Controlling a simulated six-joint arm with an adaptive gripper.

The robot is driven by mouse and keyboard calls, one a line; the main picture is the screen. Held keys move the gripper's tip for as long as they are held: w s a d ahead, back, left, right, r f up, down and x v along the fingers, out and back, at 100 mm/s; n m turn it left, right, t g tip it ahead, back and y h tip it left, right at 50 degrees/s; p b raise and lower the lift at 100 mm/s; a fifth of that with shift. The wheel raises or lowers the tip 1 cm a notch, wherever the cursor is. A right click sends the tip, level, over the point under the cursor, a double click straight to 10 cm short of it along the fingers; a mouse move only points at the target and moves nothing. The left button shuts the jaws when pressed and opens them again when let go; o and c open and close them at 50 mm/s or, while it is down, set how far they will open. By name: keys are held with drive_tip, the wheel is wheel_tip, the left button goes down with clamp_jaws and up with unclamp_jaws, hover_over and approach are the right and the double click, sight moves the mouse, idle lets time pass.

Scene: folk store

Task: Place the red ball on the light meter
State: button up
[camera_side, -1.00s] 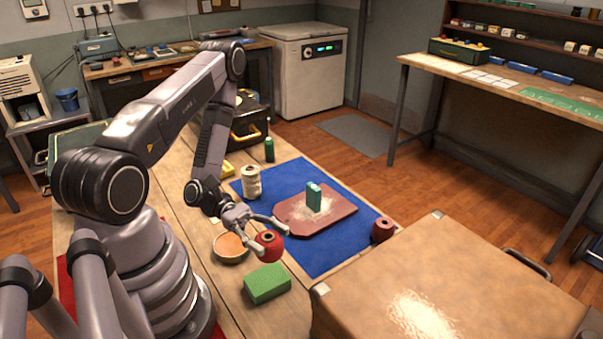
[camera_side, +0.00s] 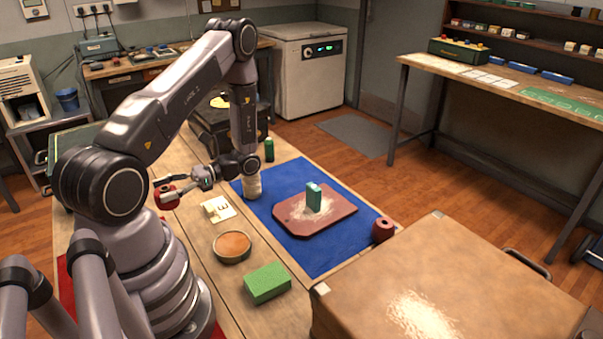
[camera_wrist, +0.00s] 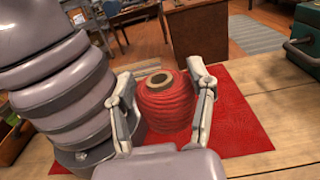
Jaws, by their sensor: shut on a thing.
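The red ball (camera_side: 166,196), a wound red spool shape with a dark hole in its top, is held between the two fingers of my gripper (camera_side: 168,187). It is at the left, near my base. In the wrist view the ball (camera_wrist: 165,103) sits between the fingers of my gripper (camera_wrist: 163,100), above a red mat. I cannot tell for sure which thing is the light meter; a small cream block with a dark mark (camera_side: 216,208) lies on the table's middle, apart from the ball.
A teal block (camera_side: 313,197) stands on a red-brown board (camera_side: 342,207) on the blue mat (camera_side: 322,260). A round bowl (camera_side: 232,247), green sponge-like block (camera_side: 267,283), reddish spool (camera_side: 383,229) and large brown case (camera_side: 440,275) stand nearby. A green bottle (camera_side: 269,150) stands behind.

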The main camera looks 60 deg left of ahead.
drive_tip(key=w+a+r+m+t+y, duration=0.3)
drive_tip(key=w+a+m+t+y, duration=0.2)
drive_tip(key=w+a+m+y, duration=0.65)
drive_tip(key=w+a+f, duration=0.2)
drive_tip(key=a+f, duration=0.1)
drive_tip(key=a, duration=0.1)
drive_tip(key=w+a+f+n+y, duration=0.1)
drive_tip(key=w+a+f, duration=0.1)
drive_tip(key=a+f, duration=0.1)
drive_tip(key=w+a+f+n, duration=0.1)
drive_tip(key=w+a+f, duration=0.1)
drive_tip(key=a, duration=0.3)
drive_tip(key=shift+w+a+f, duration=0.1)
drive_tip(key=shift+f, duration=0.7)
drive_tip(key=shift+w+a+f, duration=0.15)
drive_tip(key=shift+a+f, duration=0.15)
drive_tip(key=shift+f, duration=1.6)
